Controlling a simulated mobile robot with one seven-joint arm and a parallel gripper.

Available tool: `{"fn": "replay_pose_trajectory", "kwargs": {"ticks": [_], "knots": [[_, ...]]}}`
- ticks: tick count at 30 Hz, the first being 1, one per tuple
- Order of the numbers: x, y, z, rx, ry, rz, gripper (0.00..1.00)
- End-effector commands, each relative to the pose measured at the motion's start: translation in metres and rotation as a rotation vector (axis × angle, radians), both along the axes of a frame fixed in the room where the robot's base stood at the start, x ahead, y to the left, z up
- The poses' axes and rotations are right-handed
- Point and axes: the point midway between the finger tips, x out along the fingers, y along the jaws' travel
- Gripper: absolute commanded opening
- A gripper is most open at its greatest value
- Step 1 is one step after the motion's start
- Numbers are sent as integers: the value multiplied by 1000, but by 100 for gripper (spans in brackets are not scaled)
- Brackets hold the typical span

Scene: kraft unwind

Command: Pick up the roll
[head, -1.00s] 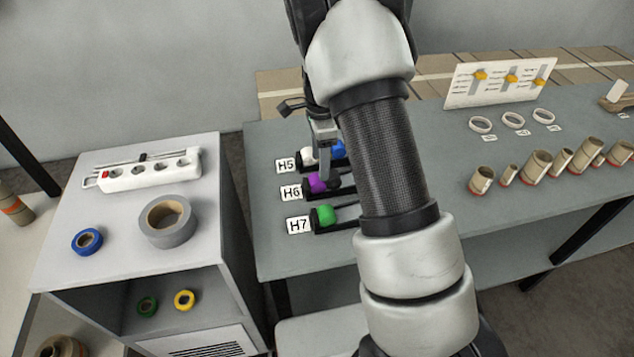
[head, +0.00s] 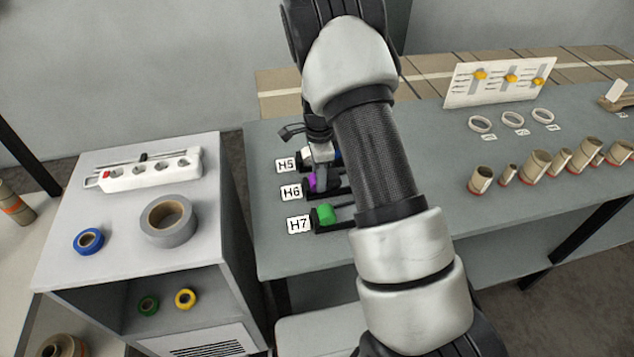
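Small coloured rolls sit in black holders on the grey table, beside labels H5, H6 and H7. A purple roll (head: 312,183) at H6 is partly hidden by my gripper. A green roll (head: 326,214) at H7 is in clear view. At H5, only a little of the contents shows behind my gripper. My gripper (head: 321,178) points down over the H6 holder, right at the purple roll. Its fingers are small and overlap in this view, so I cannot tell whether they are open or touch the roll.
A white cabinet on the left bears a grey tape roll (head: 168,221), a blue tape roll (head: 88,241) and a power strip (head: 150,172). Green and yellow rolls lie on its shelf. Cardboard cores (head: 536,163), white rings and a slider board (head: 506,80) stand on the table's right side.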

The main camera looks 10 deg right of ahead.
Motion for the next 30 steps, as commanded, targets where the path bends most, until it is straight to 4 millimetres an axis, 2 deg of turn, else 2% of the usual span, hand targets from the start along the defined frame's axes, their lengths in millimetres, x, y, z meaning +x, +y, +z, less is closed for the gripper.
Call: {"fn": "replay_pose_trajectory", "kwargs": {"ticks": [1, 3, 10, 13, 24, 30], "knots": [[0, 0, 0, 0, 0, 0, 23], [0, 0, 0, 0, 0, 0, 11], [0, 0, 1, 0, -1, 0, 10], [1, 0, 8, 0, -3, 0, 10], [1, 0, 77, 0, -3, 2, 10], [-1, 0, 98, 0, -1, -1, 10]]}}
